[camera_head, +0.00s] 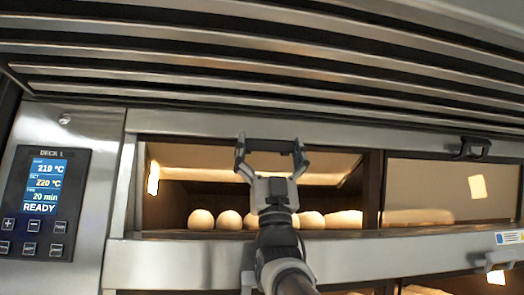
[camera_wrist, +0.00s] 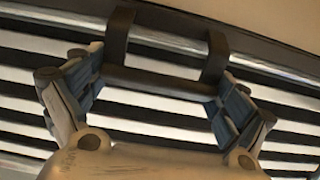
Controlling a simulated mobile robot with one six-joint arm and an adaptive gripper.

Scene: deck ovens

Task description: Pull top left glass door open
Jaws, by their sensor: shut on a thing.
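The top left glass door (camera_head: 215,157) is at the upper left deck in the head view, and a pale panel shows tilted inside its opening. How far it stands open I cannot tell. Its black bar handle (camera_wrist: 160,82) with two brackets fills the upper middle of the wrist view. My gripper (camera_head: 270,148) is at the top edge of the opening, shut on this handle, with a finger near each end of the bar. In the head view my gripper and arm hide much of the handle and part of the opening.
Several pale dough balls (camera_head: 229,219) lie inside the left compartment. The right glass door (camera_head: 430,190) looks shut, with its black handle (camera_head: 475,148) above. A control panel (camera_head: 44,203) stands left. Metal louvres (camera_head: 262,50) overhang the doors.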

